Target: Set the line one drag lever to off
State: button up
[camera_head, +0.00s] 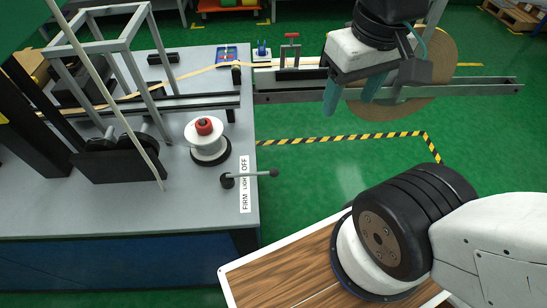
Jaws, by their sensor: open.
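A drag lever (256,174) with a dark pivot and a thin metal arm sits at the right edge of the grey bench. Its arm points right and its dark knob overhangs the edge. A white label strip (245,200) under it reads FIRM, LIGHT, OFF from near to far. The arm crosses the strip between OFF and most of LIGHT, which it partly covers. No line number is readable. My gripper (351,95) has two teal fingers, spread apart and empty. It is beyond and to the right of the lever, near the rail, not touching the lever.
A white spool with a red knob (204,126) stands left of the lever. A metal frame (125,45) and slanted rod rise at left. A rail (470,88) with a large brown disc (437,60) runs right. Green floor is open right of the lever.

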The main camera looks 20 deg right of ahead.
aim_at(274, 172)
jog(key=k, duration=0.5)
jog(key=z, duration=1.7)
jog(key=k, duration=0.5)
jog(key=u, duration=1.65)
